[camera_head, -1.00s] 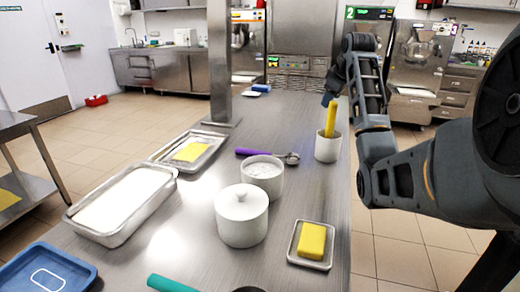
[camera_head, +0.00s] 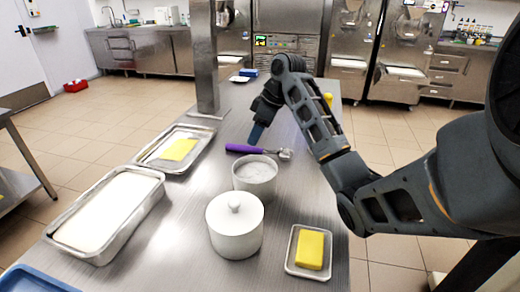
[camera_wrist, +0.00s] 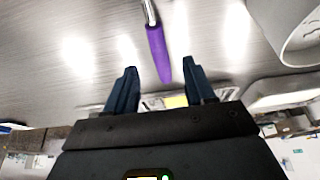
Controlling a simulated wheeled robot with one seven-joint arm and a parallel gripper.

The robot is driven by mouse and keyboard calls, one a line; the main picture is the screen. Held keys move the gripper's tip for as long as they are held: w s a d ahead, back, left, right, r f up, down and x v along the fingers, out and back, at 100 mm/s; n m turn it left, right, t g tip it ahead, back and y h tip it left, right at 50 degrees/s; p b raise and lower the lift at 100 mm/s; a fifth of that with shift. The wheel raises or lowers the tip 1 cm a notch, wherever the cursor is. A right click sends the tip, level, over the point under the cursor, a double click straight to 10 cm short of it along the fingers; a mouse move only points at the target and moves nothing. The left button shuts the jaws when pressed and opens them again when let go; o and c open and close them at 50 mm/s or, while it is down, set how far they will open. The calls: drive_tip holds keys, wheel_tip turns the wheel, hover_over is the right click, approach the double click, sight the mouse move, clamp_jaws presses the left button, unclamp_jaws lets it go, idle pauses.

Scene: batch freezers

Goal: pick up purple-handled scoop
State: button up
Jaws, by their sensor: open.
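The purple-handled scoop (camera_head: 254,150) lies on the steel table just behind the white open pot (camera_head: 255,177). Its purple handle points left and its metal head lies to the right. My gripper (camera_head: 257,134) is above and just behind the handle in the head view. In the wrist view, the purple handle (camera_wrist: 158,54) shows ahead of and between the two dark fingers of my gripper (camera_wrist: 160,88). The fingers are apart with nothing held. Whether they touch the table is not clear.
A lidded white pot (camera_head: 235,228) stands in front of the open pot. A butter dish (camera_head: 309,278) sits to the right. Metal trays (camera_head: 101,257) line the left side. A steel post (camera_head: 206,70) rises behind left of the scoop.

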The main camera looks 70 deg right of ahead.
sight(257, 151)
drive_tip(key=shift+p+x, duration=0.45)
drive_tip(key=shift+x, duration=2.25)
drive_tip(key=shift+r, duration=0.1)
clamp_jaws()
